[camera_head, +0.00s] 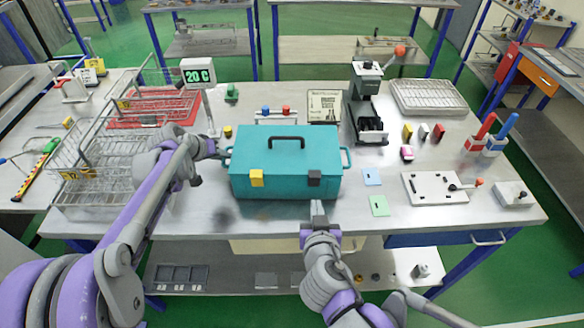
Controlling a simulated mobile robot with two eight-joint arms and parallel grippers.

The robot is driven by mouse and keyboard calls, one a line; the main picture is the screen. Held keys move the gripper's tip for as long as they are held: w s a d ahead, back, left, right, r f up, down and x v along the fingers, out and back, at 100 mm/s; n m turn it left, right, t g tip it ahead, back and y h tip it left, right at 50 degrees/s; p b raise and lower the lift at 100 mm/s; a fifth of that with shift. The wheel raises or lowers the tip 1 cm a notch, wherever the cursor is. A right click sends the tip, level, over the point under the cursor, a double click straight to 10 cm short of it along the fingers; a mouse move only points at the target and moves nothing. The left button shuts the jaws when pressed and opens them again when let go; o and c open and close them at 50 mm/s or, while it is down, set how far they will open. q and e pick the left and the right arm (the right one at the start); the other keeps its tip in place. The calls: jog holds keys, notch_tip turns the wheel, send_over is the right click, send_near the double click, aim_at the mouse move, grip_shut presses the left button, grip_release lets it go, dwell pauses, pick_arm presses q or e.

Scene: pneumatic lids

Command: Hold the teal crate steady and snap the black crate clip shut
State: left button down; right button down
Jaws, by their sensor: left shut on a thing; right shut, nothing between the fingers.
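The teal crate (284,172) stands in the middle of the steel table, its lid down, with a black handle on top. A yellow clip (257,178) is on the left of its front face. The black crate clip (314,178) is on the right of the front face; whether it is latched is too small to tell. My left gripper (221,155) is at the crate's left end, shut on the side handle there, which is mostly hidden. My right gripper (317,207) is shut and empty, just below and in front of the black clip, with a small gap.
Wire racks (95,160) stand on the left. Blue and green cards (379,206) and a white toggle-clamp plate (436,188) lie right of the crate. The table's front edge is close.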

jog(key=v, duration=1)
jog(key=shift+s, duration=0.4)
jog(key=shift+r, duration=0.1)
pick_arm(q)
jog(key=c, duration=0.8)
grip_release()
